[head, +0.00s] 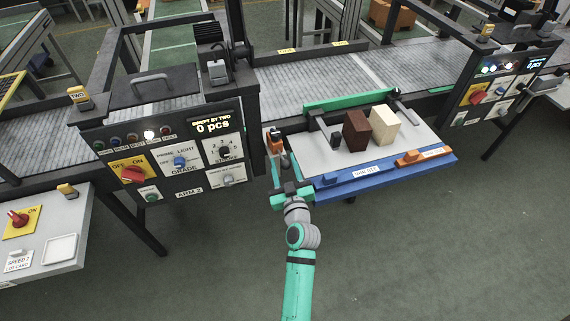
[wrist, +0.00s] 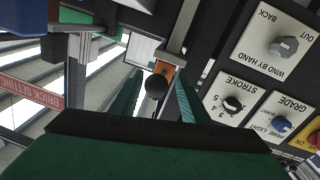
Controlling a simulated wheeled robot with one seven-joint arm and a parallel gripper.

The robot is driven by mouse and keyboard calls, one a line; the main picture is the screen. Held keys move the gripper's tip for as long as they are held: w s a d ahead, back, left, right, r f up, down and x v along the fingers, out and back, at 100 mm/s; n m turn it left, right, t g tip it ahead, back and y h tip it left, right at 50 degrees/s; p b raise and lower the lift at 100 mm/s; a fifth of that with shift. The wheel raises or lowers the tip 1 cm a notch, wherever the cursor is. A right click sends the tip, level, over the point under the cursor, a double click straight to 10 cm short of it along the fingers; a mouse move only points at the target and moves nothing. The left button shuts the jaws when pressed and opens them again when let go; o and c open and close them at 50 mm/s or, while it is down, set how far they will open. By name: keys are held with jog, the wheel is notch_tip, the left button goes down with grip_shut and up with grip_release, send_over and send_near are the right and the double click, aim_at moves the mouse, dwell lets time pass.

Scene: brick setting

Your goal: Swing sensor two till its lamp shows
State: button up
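An orange bracket (head: 275,140), likely sensor two, stands at the right side of the ARM 2 cabinet. In the wrist view the orange bracket (wrist: 166,69) carries a round black knob (wrist: 156,87). My gripper (head: 284,170) is just in front of it. In the wrist view its two green fingers (wrist: 157,95) are apart, one on each side of the knob; I cannot tell whether they touch it. On the panel's lamp row, one lamp (head: 148,134) glows white and the others look dim. Their labels are too small to read. The display (head: 212,125) reads "SWEPT BY TWO 0 pcs".
Right of my gripper, a grey shelf (head: 410,143) with a blue front edge holds a dark brown block (head: 356,132) and a cream block (head: 384,125). The cabinet's knobs and a red switch (head: 133,174) are close on the left. The floor in front is clear.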

jog(key=shift+s+d, duration=0.1)
jog(key=shift+d, duration=0.15)
jog(key=shift+s+d, duration=0.1)
jog(key=shift+s, duration=0.25)
jog(key=s+d, duration=0.1)
jog(key=s, duration=0.9)
jog(key=shift+d, duration=0.15)
